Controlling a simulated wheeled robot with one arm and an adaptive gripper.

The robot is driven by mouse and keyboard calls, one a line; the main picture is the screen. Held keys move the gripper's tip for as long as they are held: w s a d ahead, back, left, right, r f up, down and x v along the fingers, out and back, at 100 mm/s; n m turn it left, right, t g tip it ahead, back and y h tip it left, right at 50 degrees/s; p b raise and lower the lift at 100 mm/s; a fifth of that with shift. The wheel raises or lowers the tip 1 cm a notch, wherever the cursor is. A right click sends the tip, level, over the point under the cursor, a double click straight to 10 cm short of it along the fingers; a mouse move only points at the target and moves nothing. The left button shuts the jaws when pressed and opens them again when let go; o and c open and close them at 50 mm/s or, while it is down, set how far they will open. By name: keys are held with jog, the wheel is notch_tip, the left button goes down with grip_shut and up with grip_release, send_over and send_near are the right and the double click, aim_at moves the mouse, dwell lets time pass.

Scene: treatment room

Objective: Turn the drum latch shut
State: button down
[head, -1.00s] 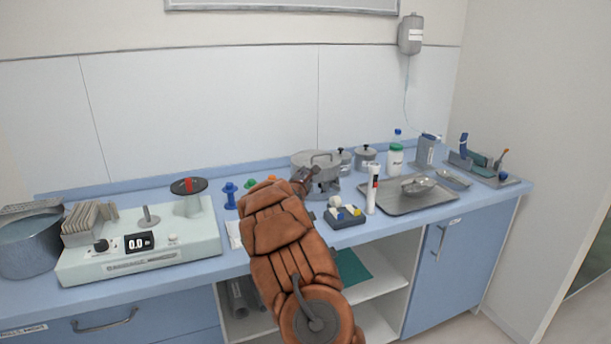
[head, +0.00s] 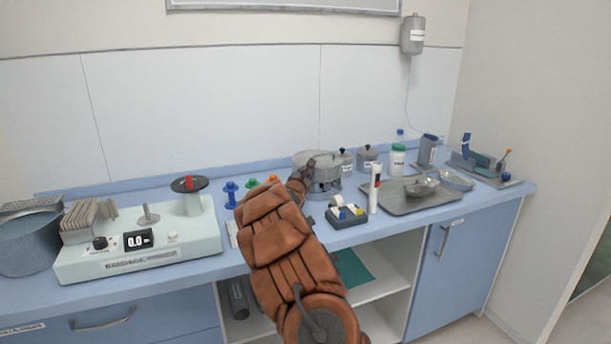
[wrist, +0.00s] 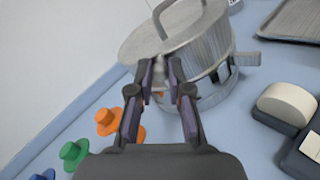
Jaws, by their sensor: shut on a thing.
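The drum (head: 324,172) is a grey metal pot with a lid and arched handle, standing at the back of the blue counter. It also shows large in the wrist view (wrist: 205,58), with its round lid (wrist: 150,40) at upper left. My gripper (wrist: 160,72) is at the drum's near side, its two fingers pointing at the wall just below the lid rim. It is shut on a small part there, which appears to be the latch; the fingers hide most of it. In the head view my arm covers the gripper's front.
Blue, green and orange knobbed pieces (head: 230,195) stand left of the drum. A dark block with a white roll (head: 346,215), a white tube (head: 375,190) and a metal tray (head: 408,203) are on the right. A pale machine (head: 140,240) fills the left counter.

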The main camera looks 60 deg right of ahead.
jog(key=c, duration=1.4)
grip_release()
jog(key=shift+r, duration=0.25)
jog(key=o, duration=0.3)
jog(key=shift+d+f, duration=0.1)
jog(key=shift+d, duration=0.05)
jog(key=shift+f, duration=0.1)
jog(key=v, duration=1.2)
